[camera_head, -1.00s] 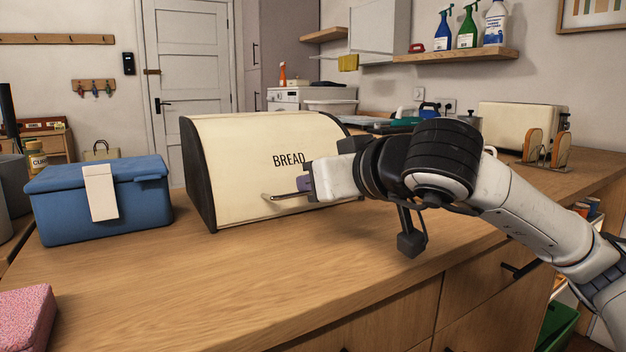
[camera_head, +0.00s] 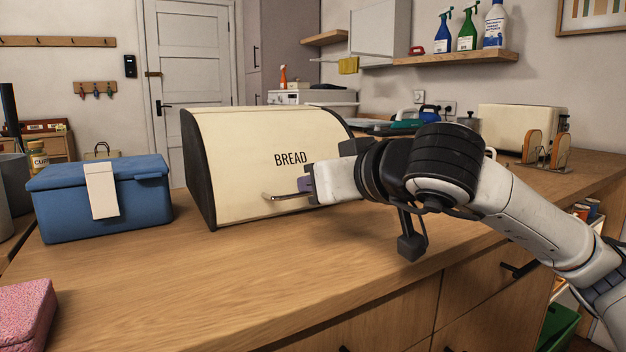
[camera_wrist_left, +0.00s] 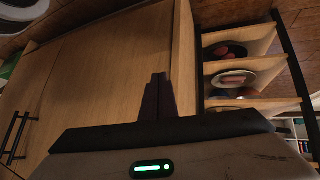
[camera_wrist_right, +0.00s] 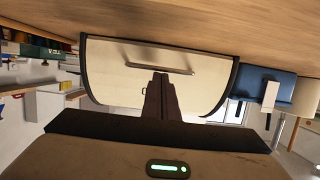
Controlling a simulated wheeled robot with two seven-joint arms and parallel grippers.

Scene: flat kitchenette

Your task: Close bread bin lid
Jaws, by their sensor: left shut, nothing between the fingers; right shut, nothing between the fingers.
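The cream bread bin (camera_head: 245,150) with black sides stands on the wooden counter, with "BREAD" printed on its curved lid. The lid covers the front, with its metal bar handle (camera_head: 285,196) low near the counter. My right gripper (camera_head: 308,186) is shut and empty, in front of the lid at the handle's right end; I cannot tell whether it touches. In the right wrist view the bin (camera_wrist_right: 120,75) appears upside down, with the shut fingers (camera_wrist_right: 160,85) pointing at the handle (camera_wrist_right: 157,58). My left gripper (camera_wrist_left: 157,85) is shut and empty, near cabinet fronts, and not in the head view.
A blue lidded box (camera_head: 110,200) stands left of the bin. A pink block (camera_head: 25,312) lies at the near left. A toaster (camera_head: 520,125) and a rack with bread slices (camera_head: 545,150) stand at the back right. The counter front is clear.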

